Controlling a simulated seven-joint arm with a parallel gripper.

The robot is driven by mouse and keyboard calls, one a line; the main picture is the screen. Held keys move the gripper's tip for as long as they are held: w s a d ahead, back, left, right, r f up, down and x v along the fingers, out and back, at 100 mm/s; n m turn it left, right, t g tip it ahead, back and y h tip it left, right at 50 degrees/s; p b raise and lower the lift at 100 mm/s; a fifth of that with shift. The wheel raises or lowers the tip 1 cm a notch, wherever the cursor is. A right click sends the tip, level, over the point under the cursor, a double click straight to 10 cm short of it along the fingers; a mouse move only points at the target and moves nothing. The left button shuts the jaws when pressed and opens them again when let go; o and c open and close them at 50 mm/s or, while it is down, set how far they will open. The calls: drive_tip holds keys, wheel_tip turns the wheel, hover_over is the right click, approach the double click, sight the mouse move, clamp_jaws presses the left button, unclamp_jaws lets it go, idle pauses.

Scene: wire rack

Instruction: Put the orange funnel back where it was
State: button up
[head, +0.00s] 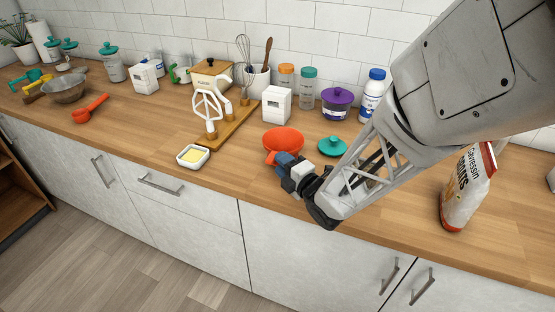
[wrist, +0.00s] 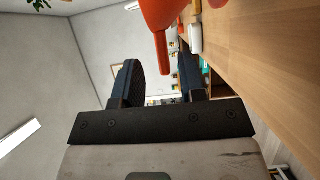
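The orange funnel (head: 283,138) is near the front edge of the wooden counter, with its wide mouth up and its spout low beside my gripper. My gripper (head: 283,163) is right at the funnel, on its near right side, with blue-dark fingers. In the wrist view, the funnel (wrist: 163,18) comes in from the top and its spout lies between the two fingers of my gripper (wrist: 160,70). A gap shows on both sides of the spout, so the fingers look open. I cannot tell whether the funnel touches the counter.
A teal lid (head: 332,146) lies close right of the funnel. A white box (head: 276,105) and jars stand behind. A paper bag (head: 467,190) stands at right.

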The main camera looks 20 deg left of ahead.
drive_tip(key=shift+v, duration=4.15)
drive_tip(key=shift+r, duration=0.1)
drive_tip(key=shift+w, duration=0.1)
drive_tip(key=w+d+r+m+t+h, duration=0.2)
drive_tip(key=d+r+m+h, duration=0.5)
drive_tip(key=d, duration=0.4)
drive_tip(key=w+d+r+m+t+h, duration=0.1)
drive_tip(key=d+r+m+h, duration=0.5)
drive_tip(key=d+r+m, duration=0.4)
drive_tip(key=s+d+r+m+g+h, duration=0.1)
drive_tip(key=s+d+r+m+g, duration=0.1)
drive_tip(key=s+d+m, duration=0.35)
drive_tip(key=s+d+r+m+g+h, duration=0.1)
drive_tip(key=s+d+r+m+g, duration=0.15)
drive_tip(key=s, duration=0.65)
drive_tip(key=s+d+r+m+g+h, duration=0.1)
drive_tip(key=s+d+m+g, duration=0.1)
drive_tip(key=s+d+m, duration=0.4)
wheel_tip(320, 180, down, 8)
drive_tip(key=g, duration=0.2)
drive_tip(key=shift+a+f+n+g, duration=0.2)
drive_tip(key=shift+a+n+g, duration=0.15)
drive_tip(key=shift+a, duration=0.15)
